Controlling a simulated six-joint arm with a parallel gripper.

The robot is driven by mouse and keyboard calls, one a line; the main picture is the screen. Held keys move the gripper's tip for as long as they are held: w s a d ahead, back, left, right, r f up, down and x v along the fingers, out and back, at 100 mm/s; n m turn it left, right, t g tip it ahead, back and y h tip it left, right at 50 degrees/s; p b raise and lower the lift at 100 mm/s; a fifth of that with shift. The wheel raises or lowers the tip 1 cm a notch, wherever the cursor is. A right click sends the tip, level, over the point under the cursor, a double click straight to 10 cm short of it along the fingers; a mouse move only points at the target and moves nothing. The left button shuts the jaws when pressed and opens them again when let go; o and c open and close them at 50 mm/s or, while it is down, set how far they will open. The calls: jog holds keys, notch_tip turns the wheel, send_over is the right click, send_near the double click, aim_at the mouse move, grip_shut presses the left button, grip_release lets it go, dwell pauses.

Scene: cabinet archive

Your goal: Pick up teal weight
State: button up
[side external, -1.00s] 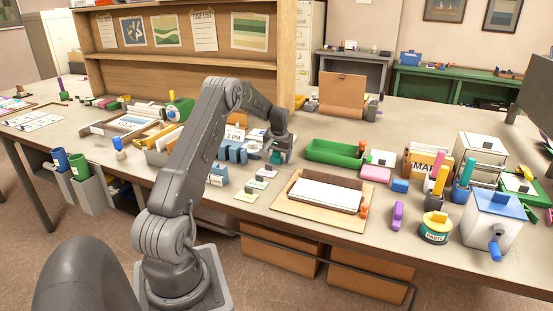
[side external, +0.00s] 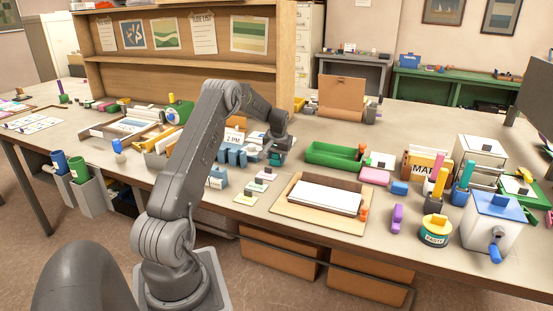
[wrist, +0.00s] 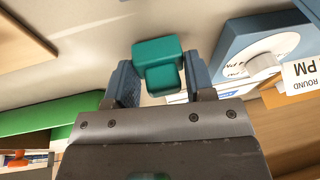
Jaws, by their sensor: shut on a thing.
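The teal weight (wrist: 158,62) is a block with a smaller raised knob, seen between the two blue-grey fingers of my gripper (wrist: 160,82) in the wrist view. My gripper is shut on it, with a finger on each side. In the side external view the weight (side external: 275,160) shows as a small teal patch below my gripper (side external: 277,151), at table height. The fingers partly hide it there, and I cannot tell whether it touches the table.
A blue scale with a white dial (wrist: 262,55) and a "2 PM" card (wrist: 300,75) stand close on the right in the wrist view. A green tray (side external: 335,155) lies right of my gripper, and a wooden board with white paper (side external: 322,196) lies in front.

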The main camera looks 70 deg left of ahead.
jog(key=shift+r, duration=0.5)
jog(key=r, duration=0.2)
jog(key=s+r, duration=0.1)
jog(key=shift+a+r, duration=0.2)
jog(key=shift+r, duration=0.15)
jog(key=s+a+r, duration=0.2)
jog(key=s+r, duration=0.4)
jog(key=s, duration=0.3)
jog(key=w+d+r, duration=0.1)
jog(key=w+d, duration=0.2)
jog(key=d, duration=0.8)
jog(key=w+d+r, duration=0.1)
jog(key=w+d, duration=0.3)
jog(key=d, duration=0.6)
jog(key=w+d+f, duration=0.4)
jog(key=w, duration=0.1)
jog(key=w+d+f, duration=0.2)
jog(key=w, duration=0.1)
jog(key=shift+w+d+f, duration=0.15)
jog(key=shift+d+f, duration=0.05)
jog(key=shift+d, duration=0.15)
jog(key=shift+w+d+f, duration=0.25)
jog(key=shift+w+f, duration=0.05)
jog(key=shift+w, duration=0.05)
jog(key=shift+f, duration=1.95)
jog(key=shift+f, duration=0.1)
